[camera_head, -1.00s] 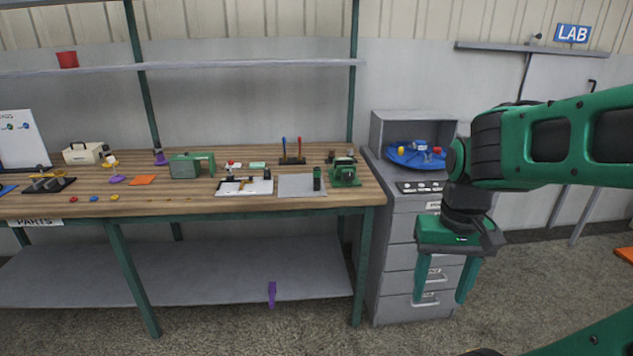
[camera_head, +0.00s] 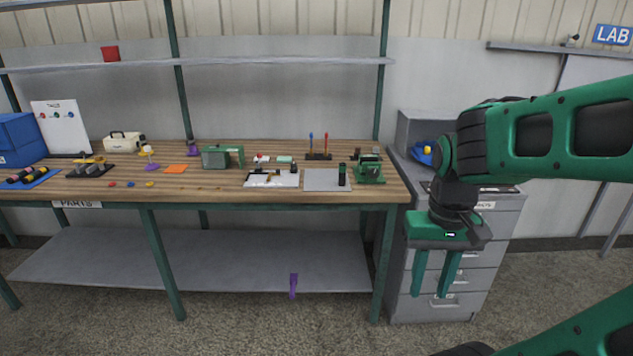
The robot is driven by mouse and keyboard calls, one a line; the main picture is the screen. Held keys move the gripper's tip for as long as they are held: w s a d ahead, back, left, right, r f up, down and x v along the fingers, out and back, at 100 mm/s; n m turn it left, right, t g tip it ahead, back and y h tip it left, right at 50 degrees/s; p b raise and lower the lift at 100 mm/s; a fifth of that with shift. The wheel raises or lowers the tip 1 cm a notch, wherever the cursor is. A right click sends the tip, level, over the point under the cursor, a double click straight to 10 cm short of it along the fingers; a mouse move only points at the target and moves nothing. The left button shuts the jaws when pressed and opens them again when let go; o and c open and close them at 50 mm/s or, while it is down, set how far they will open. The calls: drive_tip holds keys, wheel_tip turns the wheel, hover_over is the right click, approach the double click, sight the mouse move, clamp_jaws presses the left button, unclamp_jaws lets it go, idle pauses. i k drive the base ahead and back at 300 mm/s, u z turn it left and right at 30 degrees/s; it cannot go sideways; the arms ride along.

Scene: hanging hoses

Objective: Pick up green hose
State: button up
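I cannot make out a green hose in the head view. My gripper (camera_head: 429,294) hangs on the right, fingers pointing down, in front of the grey drawer cabinet. Its two green fingers are apart with nothing between them, so it is open and empty. My arm hides part of the cabinet top.
A long wooden workbench (camera_head: 222,188) with green legs carries several small tools and devices, among them a green machine (camera_head: 369,170) near its right end. A grey lower shelf (camera_head: 200,262) and the drawer cabinet (camera_head: 478,255) stand as obstacles. Open floor lies in front.

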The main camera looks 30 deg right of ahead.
sight(342, 166)
drive_tip(key=u, duration=1.75)
drive_tip(key=i, duration=1.05)
drive_tip(key=z, duration=3.45)
drive_tip(key=i, duration=0.3)
drive_tip(key=z, duration=0.35)
